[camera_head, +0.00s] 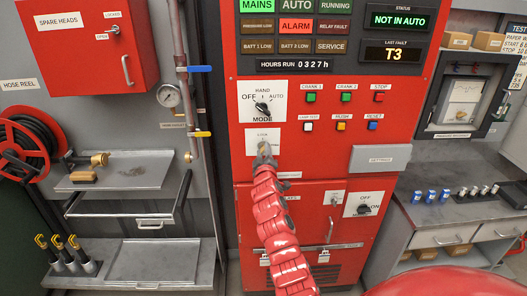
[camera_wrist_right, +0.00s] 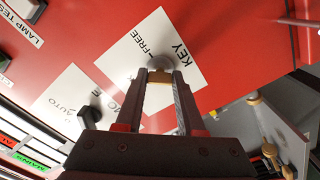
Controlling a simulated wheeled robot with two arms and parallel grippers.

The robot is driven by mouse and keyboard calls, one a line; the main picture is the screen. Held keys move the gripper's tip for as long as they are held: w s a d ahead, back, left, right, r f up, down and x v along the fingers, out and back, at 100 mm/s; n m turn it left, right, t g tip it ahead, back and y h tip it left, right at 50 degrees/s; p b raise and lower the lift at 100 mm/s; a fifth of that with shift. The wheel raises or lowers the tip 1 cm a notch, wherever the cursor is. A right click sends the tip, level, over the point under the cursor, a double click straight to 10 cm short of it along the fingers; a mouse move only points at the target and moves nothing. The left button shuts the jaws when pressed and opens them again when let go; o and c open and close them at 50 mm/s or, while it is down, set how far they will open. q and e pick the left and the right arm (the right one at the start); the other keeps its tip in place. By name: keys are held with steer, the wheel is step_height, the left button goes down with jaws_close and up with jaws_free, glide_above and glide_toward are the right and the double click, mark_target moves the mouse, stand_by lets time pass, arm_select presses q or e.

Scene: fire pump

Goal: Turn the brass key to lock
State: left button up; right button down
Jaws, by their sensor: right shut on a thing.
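The key-switch plate (camera_head: 277,131) is a white label on the red pump panel, just below the white MODE switch plate (camera_head: 281,91). In the right wrist view the key-switch plate (camera_wrist_right: 185,97) reads KEY and FREE, and a round grey lock (camera_wrist_right: 163,62) sits on it. My right gripper (camera_head: 264,150) reaches up to this plate in the head view. In the wrist view my right gripper (camera_wrist_right: 160,78) is shut on the brass key (camera_wrist_right: 160,76), a small piece of which shows between the fingertips at the lock. The key's exact angle is hard to tell. My left gripper is not in view.
The black MODE knob (camera_head: 262,107) is close above the key plate. Push buttons (camera_head: 344,97) and a grey box (camera_head: 380,158) are to the right. A pipe with a yellow-handled valve (camera_head: 201,134) stands to the left. A lower ON/OFF switch (camera_head: 363,209) is below right.

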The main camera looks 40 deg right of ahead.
steer(key=n+p, duration=0.1)
steer(key=n, duration=0.3)
steer(key=shift+a+n, duration=0.1)
steer(key=shift+n, duration=0.2)
steer(key=shift+n+p, duration=0.6)
steer(key=shift+n, duration=1)
steer(key=c, duration=0.5)
jaws_free()
steer(key=b+v, duration=0.4)
steer(key=v, duration=1.3)
steer(key=shift+s, duration=0.2)
